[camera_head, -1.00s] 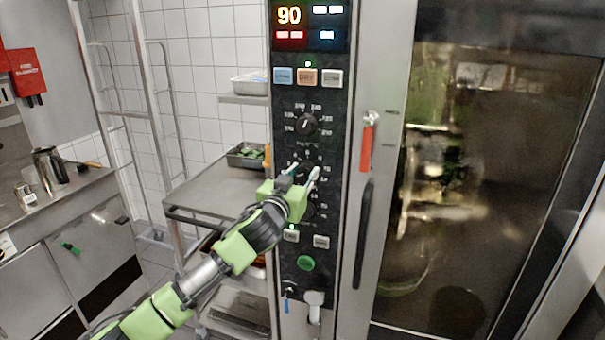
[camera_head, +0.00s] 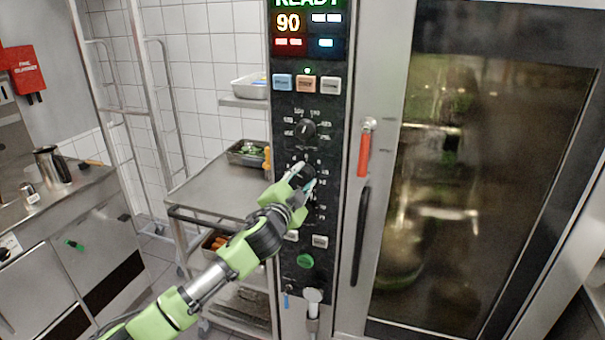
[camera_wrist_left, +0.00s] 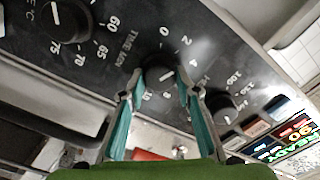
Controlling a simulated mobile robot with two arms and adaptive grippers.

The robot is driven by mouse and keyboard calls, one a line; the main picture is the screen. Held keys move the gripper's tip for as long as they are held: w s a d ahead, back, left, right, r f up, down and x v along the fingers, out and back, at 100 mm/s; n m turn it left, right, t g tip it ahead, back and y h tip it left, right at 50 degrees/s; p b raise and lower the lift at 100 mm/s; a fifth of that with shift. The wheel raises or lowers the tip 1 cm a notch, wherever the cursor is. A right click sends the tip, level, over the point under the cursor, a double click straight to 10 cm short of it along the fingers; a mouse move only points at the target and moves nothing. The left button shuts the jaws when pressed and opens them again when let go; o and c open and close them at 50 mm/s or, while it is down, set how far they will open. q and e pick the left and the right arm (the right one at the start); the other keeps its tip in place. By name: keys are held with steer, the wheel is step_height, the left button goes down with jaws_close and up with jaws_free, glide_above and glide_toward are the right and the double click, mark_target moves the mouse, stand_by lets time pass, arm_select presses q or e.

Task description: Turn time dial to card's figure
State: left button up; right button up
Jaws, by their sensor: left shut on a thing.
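The middle black dial (camera_head: 306,173) on the oven's control panel is the time dial, with its label beside it in the wrist view. My left gripper (camera_head: 303,177) is at it, with its fingers on either side of the knob. In the left wrist view the knob (camera_wrist_left: 160,74) sits between the teal-padded fingertips of the gripper (camera_wrist_left: 157,86). Figures 0, 2, 4, 8 and 10 show around it; its pointer is hard to read. No card with a figure is recognisable. My right gripper is not in view.
The temperature dial (camera_head: 305,130) is just above, and another dial (camera_wrist_left: 65,20) shows at the wrist view's upper left. The display (camera_head: 306,25) reads READY and 90. A red-gripped door handle (camera_head: 364,150) is to the right, a steel trolley (camera_head: 215,190) to the left.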

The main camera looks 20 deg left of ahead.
arm_select(q)
steer(key=m+p, duration=0.3)
steer(key=m, duration=0.4)
steer(key=m+p, duration=0.1)
steer(key=m, duration=0.3)
steer(key=shift+p, duration=0.35)
steer(key=m+p, duration=0.1)
steer(key=m, duration=0.2)
steer(key=shift+f+m+p, duration=0.1)
steer(key=shift+m+p, duration=0.2)
steer(key=shift+m, duration=0.1)
steer(key=m+p, duration=0.1)
steer(key=m, duration=0.2)
steer(key=shift+m+p, duration=0.3)
steer(key=m+p, duration=0.1)
steer(key=m, duration=0.2)
steer(key=shift+a+m+p, duration=0.1)
steer(key=shift+m+p, duration=0.2)
steer(key=shift+p, duration=0.1)
steer(key=m+p, duration=0.2)
steer(key=m, duration=0.2)
steer(key=shift+a+f, duration=0.1)
steer(key=shift+m+p, duration=0.7)
steer(key=shift+m, duration=0.8)
steer(key=shift+f, duration=0.1)
